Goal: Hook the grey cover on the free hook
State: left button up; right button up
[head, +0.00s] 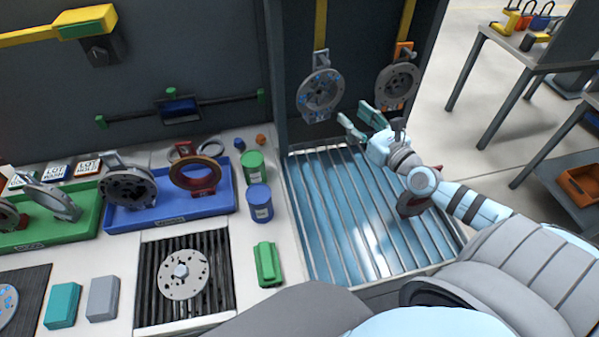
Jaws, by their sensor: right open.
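A round grey cover (320,95) with blue spots hangs from a grey hook (321,59) on a yellow strap. A second round grey cover (398,84) hangs to its right below an orange hook block (403,50). Both hang upright, and I see no empty hook between them. My right gripper (357,120) is open and empty, its fingers below and between the two hanging covers, apart from the left one. Another round grey cover (183,285) lies flat on a black slatted grate (151,310). My left gripper is not in view.
A blue slatted basin (318,215) lies under the hanging covers. A blue tray (170,214) and a green tray (85,222) hold round parts. Blue and green cans (259,202) and a green block (267,264) stand on the bench. Tables stand at right.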

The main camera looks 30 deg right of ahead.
pick_arm(q)
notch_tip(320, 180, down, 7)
jog(key=b, duration=0.5)
jog(key=shift+b, duration=0.4)
pick_arm(e)
jog(key=s+a+f+n+y, duration=0.1)
jog(key=s+a+y, duration=0.1)
jog(key=a, duration=0.5)
jog(key=s+a+f+n+g+y, duration=0.1)
jog(key=s+a+n+y, duration=0.1)
jog(key=a, duration=0.5)
jog(key=s+a+f+n+g+y, duration=0.1)
jog(key=s+a+n+y, duration=0.1)
jog(key=a, duration=0.5)
jog(key=shift+s+f+y, duration=0.3)
jog(key=shift+s+y, duration=0.5)
jog(key=shift+y, duration=0.3)
jog(key=shift+d, duration=0.15)
